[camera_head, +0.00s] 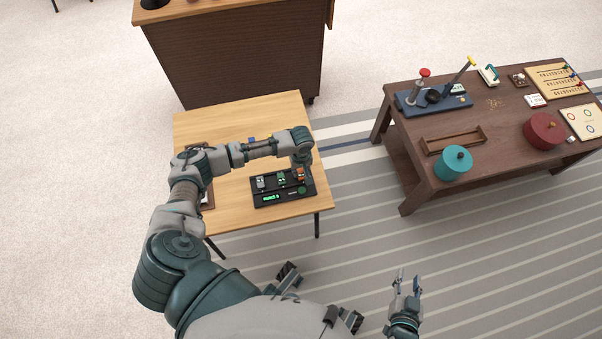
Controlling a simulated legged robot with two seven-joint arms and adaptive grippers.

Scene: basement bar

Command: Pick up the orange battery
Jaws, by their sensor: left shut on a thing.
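The orange battery (300,175) is at the right end of a black charger tray (288,201) on the light wooden table. My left arm reaches over the table, and my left gripper (300,167) points down, shut on the orange battery. The gripper hides the battery's upper part, and I cannot tell whether the battery is still seated in its slot. A green battery (281,178) and a grey battery (260,183) stand to its left in the tray. My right gripper (408,277) is open and empty above the striped rug, away from the table.
The light wooden table (236,115) has clear room at its back. Small blue and yellow items and a brown tray lie partly behind my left arm. A dark wooden table (490,130) at the right holds a teal pot (453,165), a red pot (544,132) and several tools and games.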

